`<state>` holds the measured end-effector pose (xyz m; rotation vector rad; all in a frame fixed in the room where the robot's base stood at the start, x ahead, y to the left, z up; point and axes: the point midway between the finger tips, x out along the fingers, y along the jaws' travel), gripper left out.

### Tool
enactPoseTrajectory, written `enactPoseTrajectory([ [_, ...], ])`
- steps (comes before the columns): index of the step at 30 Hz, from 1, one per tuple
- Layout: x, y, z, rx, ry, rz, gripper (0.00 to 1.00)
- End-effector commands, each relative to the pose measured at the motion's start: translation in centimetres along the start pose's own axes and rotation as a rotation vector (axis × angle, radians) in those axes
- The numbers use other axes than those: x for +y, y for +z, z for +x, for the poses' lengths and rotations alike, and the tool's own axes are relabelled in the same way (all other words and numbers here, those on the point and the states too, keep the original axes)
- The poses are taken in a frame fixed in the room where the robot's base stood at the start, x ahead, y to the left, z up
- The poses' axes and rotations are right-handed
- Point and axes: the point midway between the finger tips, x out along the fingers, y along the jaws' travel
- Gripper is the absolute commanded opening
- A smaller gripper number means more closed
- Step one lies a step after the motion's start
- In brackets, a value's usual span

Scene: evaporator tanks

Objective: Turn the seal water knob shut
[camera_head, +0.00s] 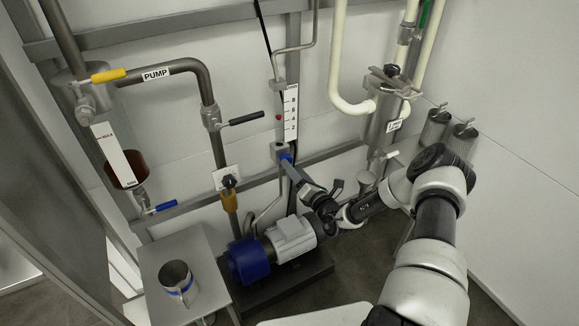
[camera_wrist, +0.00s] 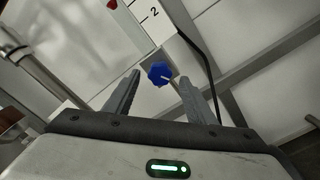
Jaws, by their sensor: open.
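The seal water knob (camera_wrist: 160,73) is a small blue lobed knob with a white pointer line. In the wrist view it lies between and just beyond the tips of my gripper (camera_wrist: 158,80). The two dark fingers are apart, and nothing is held between them. In the head view my gripper (camera_head: 290,166) reaches up and left toward the metal block (camera_head: 279,152) under the numbered flow scale (camera_head: 290,113). The blue knob (camera_head: 285,157) shows there as a small spot, partly hidden by my gripper. I cannot tell whether a finger touches it.
A blue and grey pump (camera_head: 270,250) stands below my arm. A black-handled valve (camera_head: 245,118) is on the pipe to the left. A metal table with a steel jug (camera_head: 177,283) is at the lower left. A black cable (camera_wrist: 198,57) runs close to the right finger.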

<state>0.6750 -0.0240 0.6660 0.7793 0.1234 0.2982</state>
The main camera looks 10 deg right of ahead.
Motion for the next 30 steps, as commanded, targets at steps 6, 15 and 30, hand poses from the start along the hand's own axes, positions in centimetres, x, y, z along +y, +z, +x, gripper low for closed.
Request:
enactPoseTrajectory([
  [6,0.0,-0.1,3.0,0.001,0.001,-0.002,0.50],
  [15,0.0,0.1,3.8,0.000,-0.001,0.000,0.50],
  [30,0.0,0.0,3.8,0.000,0.000,-0.004,0.09],
])
